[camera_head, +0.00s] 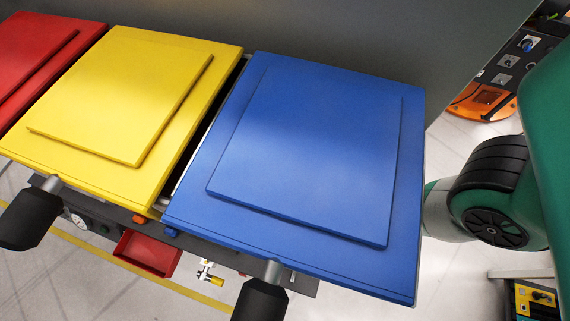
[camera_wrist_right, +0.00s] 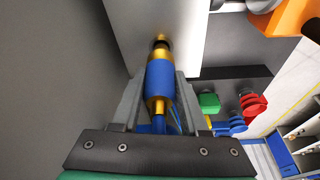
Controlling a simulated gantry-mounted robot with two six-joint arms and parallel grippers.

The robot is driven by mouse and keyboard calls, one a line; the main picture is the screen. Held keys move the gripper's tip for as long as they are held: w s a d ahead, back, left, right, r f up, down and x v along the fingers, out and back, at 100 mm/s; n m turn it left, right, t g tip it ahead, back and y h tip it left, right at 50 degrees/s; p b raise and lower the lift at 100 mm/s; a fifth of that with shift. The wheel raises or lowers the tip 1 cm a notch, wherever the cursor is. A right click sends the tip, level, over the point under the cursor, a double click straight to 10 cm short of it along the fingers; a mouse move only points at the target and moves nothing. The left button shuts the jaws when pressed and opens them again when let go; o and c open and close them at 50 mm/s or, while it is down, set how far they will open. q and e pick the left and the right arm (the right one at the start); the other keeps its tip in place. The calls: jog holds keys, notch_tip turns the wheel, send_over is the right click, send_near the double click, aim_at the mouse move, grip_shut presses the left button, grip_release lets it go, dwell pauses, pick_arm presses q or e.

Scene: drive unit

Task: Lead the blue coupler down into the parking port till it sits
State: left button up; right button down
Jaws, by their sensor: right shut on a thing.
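The blue coupler (camera_wrist_right: 160,80), a blue sleeve with gold ends, is in the right wrist view. My right gripper (camera_wrist_right: 161,88) is shut on it, with one grey finger on each side. The coupler's far gold end points at a small dark round part (camera_wrist_right: 161,43) at the edge of a pale panel. I cannot tell whether that part is the parking port, or whether the coupler touches it. In the head view my right arm comes in at the right edge, and its gripper is hidden. My left gripper is in neither view.
Red (camera_head: 35,55), yellow (camera_head: 125,90) and blue (camera_head: 310,150) covers with black handles fill the head view. A red tray (camera_head: 148,254) and a brass-coloured fitting (camera_head: 208,273) show below them. The wrist view shows green (camera_wrist_right: 209,102) and red (camera_wrist_right: 253,104) parts at right.

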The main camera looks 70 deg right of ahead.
jog(key=shift+f+b, duration=1.3)
jog(key=shift+f, duration=0.2)
jog(key=shift+c, duration=1.7)
grip_release()
